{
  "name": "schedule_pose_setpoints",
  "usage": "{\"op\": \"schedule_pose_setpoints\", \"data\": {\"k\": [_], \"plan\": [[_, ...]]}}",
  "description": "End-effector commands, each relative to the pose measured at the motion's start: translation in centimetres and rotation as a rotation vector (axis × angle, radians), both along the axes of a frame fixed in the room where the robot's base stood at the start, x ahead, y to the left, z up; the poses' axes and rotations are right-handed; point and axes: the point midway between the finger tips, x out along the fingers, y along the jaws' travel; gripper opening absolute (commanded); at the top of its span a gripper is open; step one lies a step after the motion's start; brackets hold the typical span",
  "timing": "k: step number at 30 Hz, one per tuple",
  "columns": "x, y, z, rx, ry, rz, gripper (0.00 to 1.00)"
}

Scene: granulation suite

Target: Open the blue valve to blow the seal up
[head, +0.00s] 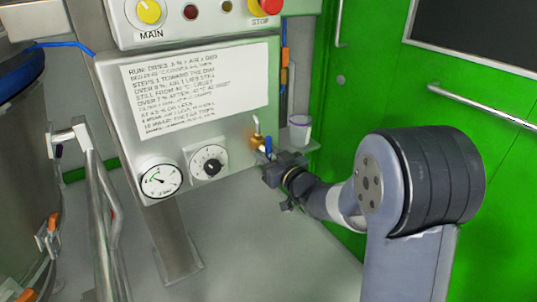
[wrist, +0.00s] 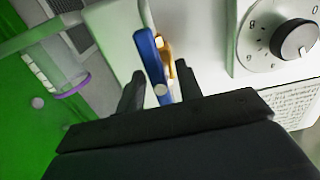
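The blue valve has a blue lever (wrist: 153,65) on a brass body (wrist: 167,52), mounted on the side of the grey control panel. In the head view the lever (head: 268,146) shows just above my gripper (head: 274,168), and the brass fitting (head: 257,137) is beside it. In the wrist view my gripper (wrist: 158,88) is open, with one finger on each side of the lever's free end. I cannot tell whether either finger touches the lever.
A dial knob (head: 209,162) and a pressure gauge (head: 160,181) are on the panel left of the valve. A printed notice (head: 195,90) is above them. A white cup (head: 300,130) stands on a small shelf right of the valve. Green doors (head: 480,60) are behind.

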Motion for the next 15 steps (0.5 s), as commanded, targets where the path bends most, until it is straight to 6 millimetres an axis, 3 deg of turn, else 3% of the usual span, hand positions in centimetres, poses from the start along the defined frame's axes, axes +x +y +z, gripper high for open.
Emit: {"op": "schedule_pose_setpoints", "data": {"k": [10,15], "plan": [[-0.1,-0.1,0.1,0.001,-0.002,-0.001,0.4],[-1.7,-1.2,0.3,0.001,-0.001,-0.002,0.4]]}}
